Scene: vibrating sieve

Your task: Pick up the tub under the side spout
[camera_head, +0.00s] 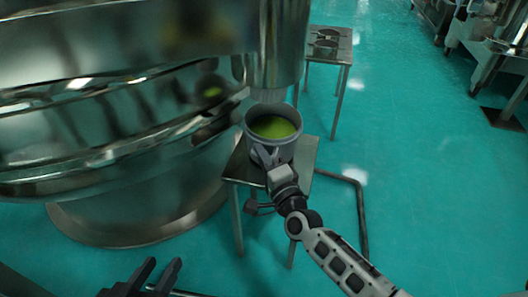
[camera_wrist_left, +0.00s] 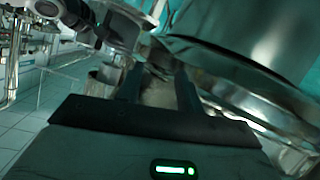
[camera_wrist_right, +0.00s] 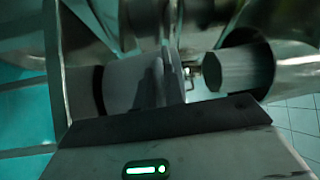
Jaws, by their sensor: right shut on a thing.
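The grey round tub (camera_head: 283,146) with green material (camera_head: 273,126) in it is below the side spout (camera_head: 273,75) in the head view, over a small metal stand (camera_head: 305,152). I cannot tell whether its base touches the stand. My right gripper (camera_head: 262,156) is shut on the near side of the tub. The tub (camera_wrist_right: 122,85) fills the space at the fingers in the right wrist view, where its contents are hidden. My left gripper (camera_head: 150,272) is open and empty at the bottom of the head view, away from the tub; its parted fingers show in the left wrist view (camera_wrist_left: 158,85).
The large shiny sieve machine (camera_head: 120,130) fills the left and stands close beside the tub. A second small metal table (camera_head: 343,45) is behind. A dark floor pipe (camera_head: 362,215) runs right of the stand.

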